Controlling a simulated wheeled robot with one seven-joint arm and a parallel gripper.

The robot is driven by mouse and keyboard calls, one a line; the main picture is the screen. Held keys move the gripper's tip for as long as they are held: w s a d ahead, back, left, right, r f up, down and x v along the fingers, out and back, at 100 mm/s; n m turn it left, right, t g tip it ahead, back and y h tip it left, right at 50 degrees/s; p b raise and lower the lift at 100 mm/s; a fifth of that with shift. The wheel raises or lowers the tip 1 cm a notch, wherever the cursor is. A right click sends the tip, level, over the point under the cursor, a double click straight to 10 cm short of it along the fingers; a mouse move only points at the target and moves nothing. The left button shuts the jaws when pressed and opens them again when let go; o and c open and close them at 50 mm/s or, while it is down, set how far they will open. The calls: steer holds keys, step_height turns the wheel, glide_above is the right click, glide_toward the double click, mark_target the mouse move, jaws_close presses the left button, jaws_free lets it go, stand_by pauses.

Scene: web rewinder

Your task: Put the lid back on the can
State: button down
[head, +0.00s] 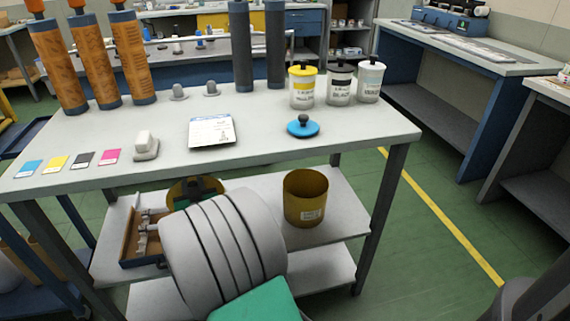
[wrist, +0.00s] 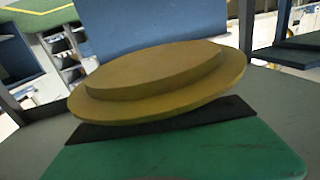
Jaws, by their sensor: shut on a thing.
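The open ochre can (head: 306,212) stands upright on the lower shelf, right of my arm, its dark inside showing. A matching ochre lid (head: 211,185) is at my gripper (head: 192,196), left of the can and apart from it, partly hidden by my arm and gripper. In the wrist view the lid (wrist: 160,72) fills the middle, a wide disc with a smaller raised round step, just past the black edge of my gripper (wrist: 165,122). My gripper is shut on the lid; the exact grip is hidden.
The white tabletop (head: 360,125) is above the shelf (head: 345,213). On it are a blue lid (head: 302,126), several labelled cans (head: 303,88), a printed sheet (head: 212,131) and colour cards (head: 55,163). A tray (head: 130,240) sits left on the shelf. A table leg (head: 385,210) stands right of the can.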

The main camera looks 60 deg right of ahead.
steer(key=s+d+f+m+g+h+b, duration=0.1)
steer(key=s+d+f+m+g+h, duration=0.1)
steer(key=s+d, duration=0.5)
steer(key=s+d+f+m+g+h+b, duration=0.1)
steer(key=s+d+f+m+g+h, duration=0.1)
steer(key=s+d+g, duration=0.3)
steer(key=s+d+f+m+g+h+b, duration=0.1)
steer(key=s+d+f+m+g+h, duration=0.1)
steer(key=s+d, duration=0.8)
steer(key=shift+s+d+f+m+g+h, duration=0.15)
steer(key=shift+d+m+g, duration=0.15)
steer(key=shift+d, duration=0.75)
steer(key=shift+d+r+m+g+h, duration=0.15)
steer(key=shift+d+m, duration=0.3)
steer(key=shift+d, duration=0.65)
steer(key=shift+s+d+f+m+g+h, duration=0.15)
steer(key=shift+d+m+g, duration=0.15)
steer(key=shift+d, duration=0.75)
steer(key=c, duration=1.1)
jaws_free()
steer(key=v, duration=0.8)
